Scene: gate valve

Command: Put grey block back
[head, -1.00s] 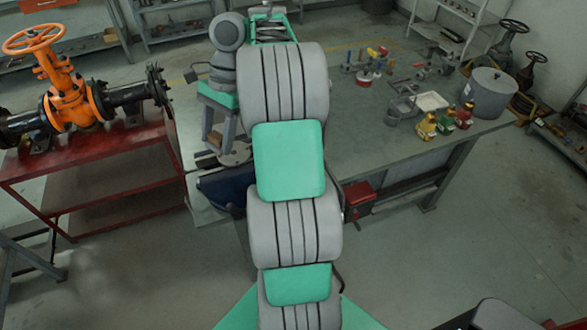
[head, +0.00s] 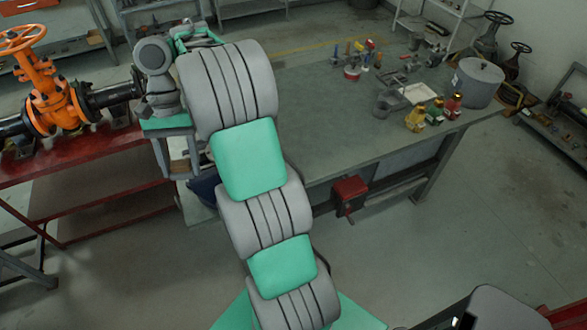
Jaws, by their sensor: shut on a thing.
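My gripper (head: 180,172) points down at the left end of the grey workbench (head: 330,150), beside the red stand. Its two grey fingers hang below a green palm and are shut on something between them. The held thing is small and mostly hidden by the fingers; I take it to be the grey block, but its shape and colour cannot be made out. No other grey block can be told apart. My arm hides part of the bench's left side.
An orange gate valve (head: 50,95) with dark pipes sits on a red stand (head: 90,150) at left. A grey pot (head: 478,82), small bottles (head: 434,112) and tools stand on the bench's right and back. The bench's middle is clear. A red box (head: 350,190) hangs at its front.

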